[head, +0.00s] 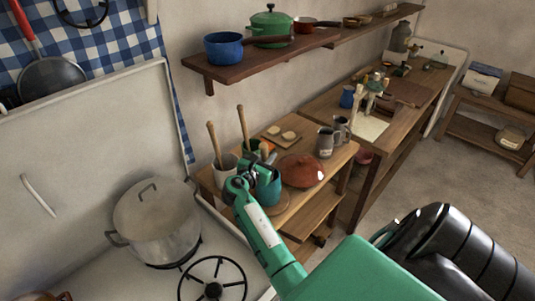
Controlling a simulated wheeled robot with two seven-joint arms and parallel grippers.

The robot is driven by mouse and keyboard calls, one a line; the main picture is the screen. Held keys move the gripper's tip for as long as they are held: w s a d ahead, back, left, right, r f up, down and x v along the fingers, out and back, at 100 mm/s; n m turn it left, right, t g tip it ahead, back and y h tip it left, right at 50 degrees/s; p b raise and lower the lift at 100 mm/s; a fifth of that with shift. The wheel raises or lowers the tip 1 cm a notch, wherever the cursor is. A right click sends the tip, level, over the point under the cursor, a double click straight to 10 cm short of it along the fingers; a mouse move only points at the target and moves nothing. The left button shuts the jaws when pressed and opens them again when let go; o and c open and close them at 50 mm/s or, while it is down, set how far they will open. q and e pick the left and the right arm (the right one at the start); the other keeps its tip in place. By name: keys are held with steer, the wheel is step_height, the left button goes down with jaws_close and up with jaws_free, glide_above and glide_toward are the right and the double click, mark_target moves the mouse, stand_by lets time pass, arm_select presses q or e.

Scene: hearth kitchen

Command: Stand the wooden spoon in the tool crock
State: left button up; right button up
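Two upright wooden handles show on the wooden side table in the head view. One wooden handle (213,142) rises from a pale crock (224,171). The other wooden handle (243,127) stands a little to the right, beside small green and orange tool ends (265,148); its lower end is hidden. I cannot tell which is the wooden spoon. My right gripper (248,171) is over the table, in front of these tools and next to a teal pot (269,190). Its fingers are small and overlap the things behind, so their opening is unclear. My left gripper is out of view.
A reddish-brown lidded dish (301,170), grey mugs (326,142) and a board with round pieces (281,134) crowd the table. A large steel pot (157,222) stands on the stove at left. A wall shelf (240,73) with pans hangs above.

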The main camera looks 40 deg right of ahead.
steer(key=o, duration=0.5)
steer(key=shift+s+a, duration=0.1)
steer(key=shift+a, duration=0.2)
steer(key=b+v, duration=0.5)
steer(key=v, duration=0.8)
steer(key=shift+s+a+r, duration=0.1)
